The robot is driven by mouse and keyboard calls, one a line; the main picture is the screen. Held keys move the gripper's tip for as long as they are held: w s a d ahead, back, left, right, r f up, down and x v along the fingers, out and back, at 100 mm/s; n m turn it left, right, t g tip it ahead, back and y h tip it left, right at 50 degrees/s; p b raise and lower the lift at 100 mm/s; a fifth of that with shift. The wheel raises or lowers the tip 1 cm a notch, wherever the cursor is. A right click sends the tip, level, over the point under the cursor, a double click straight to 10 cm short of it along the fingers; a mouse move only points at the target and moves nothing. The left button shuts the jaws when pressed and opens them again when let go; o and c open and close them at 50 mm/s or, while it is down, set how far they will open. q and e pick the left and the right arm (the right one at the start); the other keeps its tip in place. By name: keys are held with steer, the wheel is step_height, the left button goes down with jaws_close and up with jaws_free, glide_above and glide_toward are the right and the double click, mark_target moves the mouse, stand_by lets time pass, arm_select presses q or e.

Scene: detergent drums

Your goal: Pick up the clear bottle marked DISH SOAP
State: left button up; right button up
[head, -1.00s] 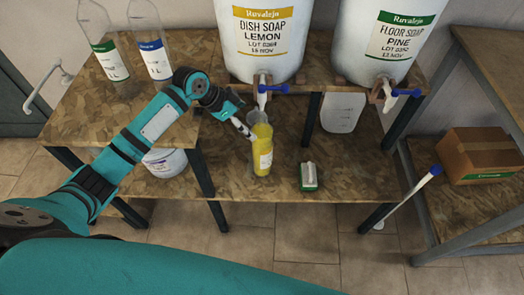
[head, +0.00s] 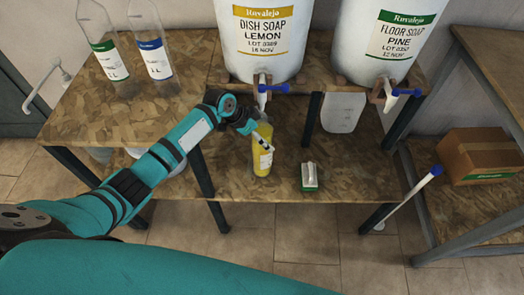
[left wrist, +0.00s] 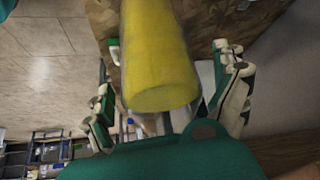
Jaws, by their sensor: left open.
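A clear bottle filled with yellow liquid (head: 263,165) stands on the lower shelf beneath the tap of the DISH SOAP LEMON drum (head: 262,42). It has a white label whose print is too small to read. My left gripper (head: 262,144) is at the upper part of this bottle and is open. In the left wrist view the yellow bottle (left wrist: 158,60) fills the gap between the two spread fingers, one on each side; I cannot tell whether either touches it. My right gripper is not in view.
The FLOOR SOAP PINE drum (head: 381,40) stands to the right. Two clear bottles, green-labelled (head: 103,50) and blue-labelled (head: 151,50), stand on the upper table at left. A green-and-white brush-like item (head: 309,177) lies right of the yellow bottle. A cardboard box (head: 480,155) sits far right.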

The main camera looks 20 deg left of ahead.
arm_select(q)
steer(key=shift+c, duration=0.4)
steer(key=c, duration=1.6)
steer(key=shift+w+r, duration=0.15)
steer(key=shift+c, duration=0.6)
steer(key=shift+r, duration=0.15)
